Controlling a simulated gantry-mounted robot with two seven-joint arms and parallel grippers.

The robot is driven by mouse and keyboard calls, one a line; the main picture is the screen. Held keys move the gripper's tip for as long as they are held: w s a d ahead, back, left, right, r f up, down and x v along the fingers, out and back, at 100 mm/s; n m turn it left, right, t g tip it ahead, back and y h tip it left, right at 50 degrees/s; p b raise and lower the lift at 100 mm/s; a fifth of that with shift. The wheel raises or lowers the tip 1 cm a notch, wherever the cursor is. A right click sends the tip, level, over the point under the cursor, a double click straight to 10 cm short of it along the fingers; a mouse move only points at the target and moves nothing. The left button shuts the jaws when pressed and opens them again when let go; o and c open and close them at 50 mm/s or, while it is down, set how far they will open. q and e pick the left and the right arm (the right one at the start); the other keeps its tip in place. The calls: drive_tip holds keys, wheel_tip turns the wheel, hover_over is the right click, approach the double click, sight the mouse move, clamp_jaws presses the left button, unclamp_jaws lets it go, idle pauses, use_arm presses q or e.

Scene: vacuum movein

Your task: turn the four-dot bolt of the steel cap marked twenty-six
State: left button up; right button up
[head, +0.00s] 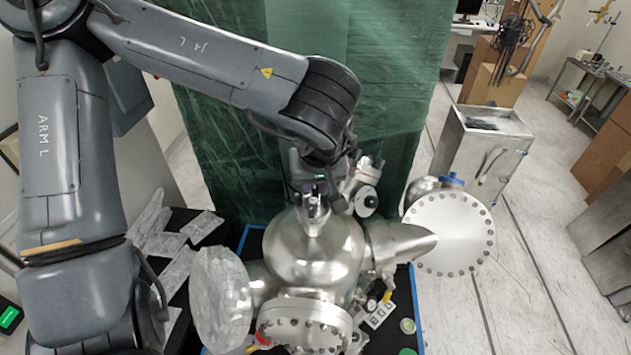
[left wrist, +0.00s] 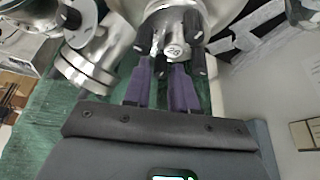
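The steel cap marked 26 (left wrist: 174,52) shows in the left wrist view, on a short port of the round steel vessel, with black bolts (left wrist: 200,62) around it. The dots on the bolts are too small to read. My left gripper (left wrist: 160,62) has two purple fingers pointing at the cap, spaced apart, with their tips close to its near edge. I cannot tell whether they touch a bolt. In the head view my left gripper (head: 316,188) is above the top port of the vessel (head: 315,255), and its fingers are hard to make out. My right gripper is not in view.
A large bolted flange (head: 450,233) stands right of the vessel, and a foil-covered flange (head: 220,300) left. A side port with a dark centre (head: 366,200) is close to my left gripper. A green curtain (head: 385,90) hangs behind. Open floor (head: 545,200) lies to the right.

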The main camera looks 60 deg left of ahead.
use_arm(q)
clamp_jaws()
drive_tip(key=n+g, duration=0.1)
drive_tip(key=n, duration=0.3)
drive_tip(key=shift+w+n+g, duration=0.1)
drive_tip(key=shift+n+g, duration=0.3)
unclamp_jaws()
